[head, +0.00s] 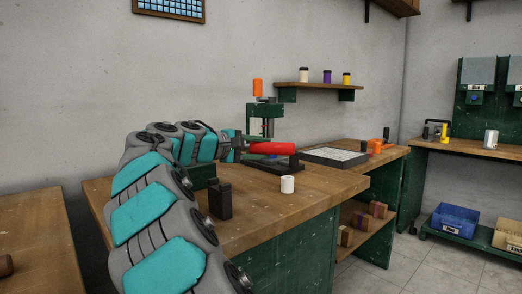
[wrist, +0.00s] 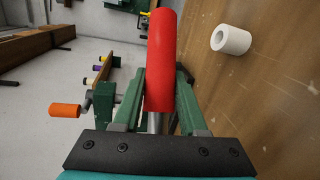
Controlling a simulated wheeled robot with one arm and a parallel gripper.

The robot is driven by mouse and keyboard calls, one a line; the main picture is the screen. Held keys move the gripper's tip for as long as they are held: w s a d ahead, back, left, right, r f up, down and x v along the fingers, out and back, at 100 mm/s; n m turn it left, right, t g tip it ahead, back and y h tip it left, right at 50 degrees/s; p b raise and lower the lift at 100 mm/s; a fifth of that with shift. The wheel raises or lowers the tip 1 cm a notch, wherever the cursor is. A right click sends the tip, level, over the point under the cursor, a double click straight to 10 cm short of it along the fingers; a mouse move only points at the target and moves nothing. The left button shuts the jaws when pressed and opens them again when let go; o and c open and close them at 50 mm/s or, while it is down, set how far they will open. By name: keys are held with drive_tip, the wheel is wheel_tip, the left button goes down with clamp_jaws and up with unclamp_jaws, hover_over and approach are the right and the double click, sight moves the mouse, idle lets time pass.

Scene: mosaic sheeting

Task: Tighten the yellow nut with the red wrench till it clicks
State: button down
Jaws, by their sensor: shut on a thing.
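The red wrench (head: 272,148) shows as a thick red handle pointing right from my gripper (head: 240,149), above the wooden bench. In the wrist view the red handle (wrist: 161,55) lies between the two green fingers of my gripper (wrist: 160,82), which is shut on it. A short grey metal shaft shows at its near end. The wrench's working end is not clearly seen. I cannot make out the yellow nut for sure in either view.
A green press-like fixture (head: 264,115) with an orange knob (head: 258,87) stands behind the wrench. A grey tray (head: 336,156) lies farther right.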

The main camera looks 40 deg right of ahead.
drive_tip(key=shift+d+r, duration=0.1)
idle(0.3)
drive_tip(key=shift+w+r, duration=0.1)
drive_tip(key=shift+r, duration=3.25)
